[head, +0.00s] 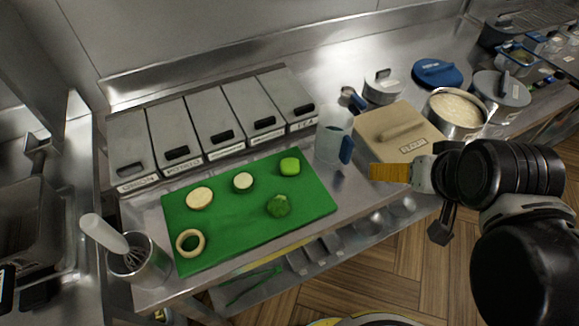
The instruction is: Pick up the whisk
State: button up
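The whisk (104,236) stands in a metal cup (153,268) at the lower left. Its thick white handle leans up and left out of the cup. Thin wires show just inside the rim, and the rest of its head is hidden by the cup wall. My gripper (412,203) is at the right, far from the whisk, by the front edge of the counter. Its yellow part and its dark finger-like part stand apart, and I see nothing held between them.
A green cutting board (235,222) with several vegetable pieces lies right of the cup. Labelled bins (215,122) line the back. A clear jug (333,135), a lidded flour container (398,130) and a pot (457,112) stand farther right.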

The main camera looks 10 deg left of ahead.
aim_at(92, 224)
jog(key=u, duration=2.3)
jog(key=z, duration=2.95)
jog(key=u, duration=2.95)
